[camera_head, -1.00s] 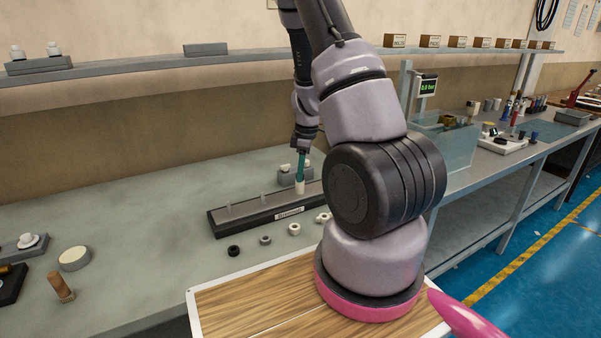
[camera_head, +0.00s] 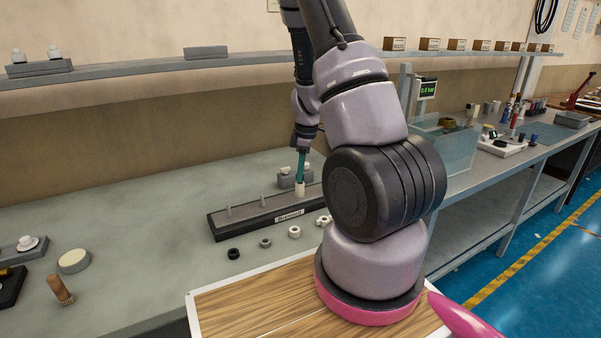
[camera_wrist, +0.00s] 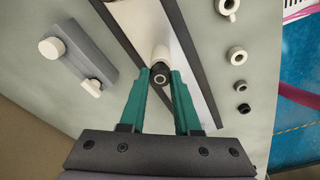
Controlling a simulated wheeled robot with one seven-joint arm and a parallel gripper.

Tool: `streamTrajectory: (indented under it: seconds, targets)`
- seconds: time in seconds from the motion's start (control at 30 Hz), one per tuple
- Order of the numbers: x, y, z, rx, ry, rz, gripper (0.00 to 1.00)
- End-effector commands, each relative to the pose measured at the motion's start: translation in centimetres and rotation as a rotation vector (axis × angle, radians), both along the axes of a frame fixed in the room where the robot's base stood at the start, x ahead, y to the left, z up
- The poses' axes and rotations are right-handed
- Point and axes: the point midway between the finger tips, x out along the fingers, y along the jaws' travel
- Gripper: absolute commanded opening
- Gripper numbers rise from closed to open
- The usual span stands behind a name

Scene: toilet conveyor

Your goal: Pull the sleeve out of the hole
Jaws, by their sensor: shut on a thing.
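A white sleeve (camera_head: 300,188) stands upright at the right part of a long dark block (camera_head: 247,220) with a label on its front. My gripper (camera_head: 301,172) has teal fingers and points down at the sleeve's top. In the wrist view, the fingertips (camera_wrist: 160,76) are closed from both sides on a dark round end with a hole. The white sleeve body (camera_wrist: 160,52) shows just beyond it. The sleeve's lower end and the hole it sits in are hidden.
Thin grey pins (camera_head: 262,201) stand on the block to the left. A grey stand with white-topped parts (camera_head: 285,181) is close behind it. Loose rings, one black (camera_head: 233,253) and one white (camera_head: 294,232), lie in front.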

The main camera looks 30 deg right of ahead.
Motion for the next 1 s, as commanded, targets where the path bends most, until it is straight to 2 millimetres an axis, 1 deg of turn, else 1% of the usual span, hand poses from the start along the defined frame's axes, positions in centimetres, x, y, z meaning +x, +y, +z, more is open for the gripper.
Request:
streamTrajectory:
  seconds: [0.27,1.0]
  targets:
    - [0.0,0.0,0.2,0.001,-0.001,0.000,0.00]
    - [0.0,0.0,3.1,0.000,-0.002,0.001,0.00]
